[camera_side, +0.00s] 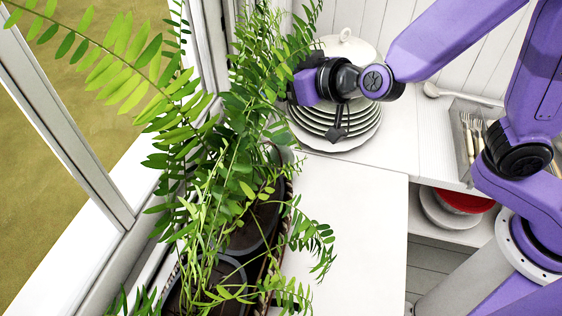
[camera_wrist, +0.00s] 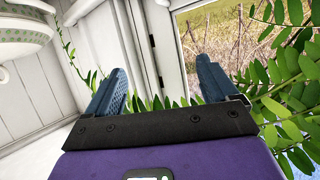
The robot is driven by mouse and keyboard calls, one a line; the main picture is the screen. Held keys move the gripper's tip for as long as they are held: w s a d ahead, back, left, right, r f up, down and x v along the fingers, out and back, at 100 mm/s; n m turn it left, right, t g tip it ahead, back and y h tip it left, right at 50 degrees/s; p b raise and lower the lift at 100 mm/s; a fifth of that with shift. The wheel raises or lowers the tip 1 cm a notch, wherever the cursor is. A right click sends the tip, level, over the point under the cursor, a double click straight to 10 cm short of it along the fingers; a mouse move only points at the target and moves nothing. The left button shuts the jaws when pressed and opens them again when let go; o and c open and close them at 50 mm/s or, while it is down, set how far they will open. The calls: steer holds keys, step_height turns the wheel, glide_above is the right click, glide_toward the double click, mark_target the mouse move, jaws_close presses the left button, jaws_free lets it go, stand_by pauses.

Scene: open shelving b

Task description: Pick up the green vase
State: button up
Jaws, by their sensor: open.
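I cannot make out a green vase in either view. My gripper (camera_wrist: 161,64) shows in the wrist view with two blue fingers spread wide and nothing between them. Beyond the fingers are the window frame and some leaves. In the side view my purple hand is beside the leafy plant and over the plate stack. Its fingertips are hidden there, seemingly behind leaves.
The leafy plant (camera_side: 215,175) in a long planter fills the window side. A plate stack (camera_side: 335,128) with a white lidded dish (camera_side: 345,48) stands behind my wrist. A cutlery tray (camera_side: 462,135) and a red bowl (camera_side: 465,200) are right.

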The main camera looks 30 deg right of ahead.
steer(key=d+h, duration=0.1)
steer(key=t, duration=0.1)
glide_toward(274, 137)
steer(key=shift+m+h, duration=0.3)
steer(key=shift+m, duration=0.1)
steer(key=shift+w+a+r, duration=0.1)
steer(key=shift+w+a, duration=0.1)
steer(key=shift+w, duration=0.75)
steer(key=shift+w+a+f, duration=0.1)
steer(key=shift+w+a, duration=0.15)
steer(key=shift+w, duration=0.65)
steer(key=shift+w+a+r, duration=0.1)
steer(key=shift+w+a, duration=0.1)
steer(key=shift+w, duration=0.75)
steer(key=shift+f, duration=1)
steer(key=shift+x, duration=1.05)
steer(key=shift+w+a+f, duration=0.15)
steer(key=shift+w+f, duration=0.05)
steer(key=shift+w, duration=0.3)
steer(key=c, duration=1.6)
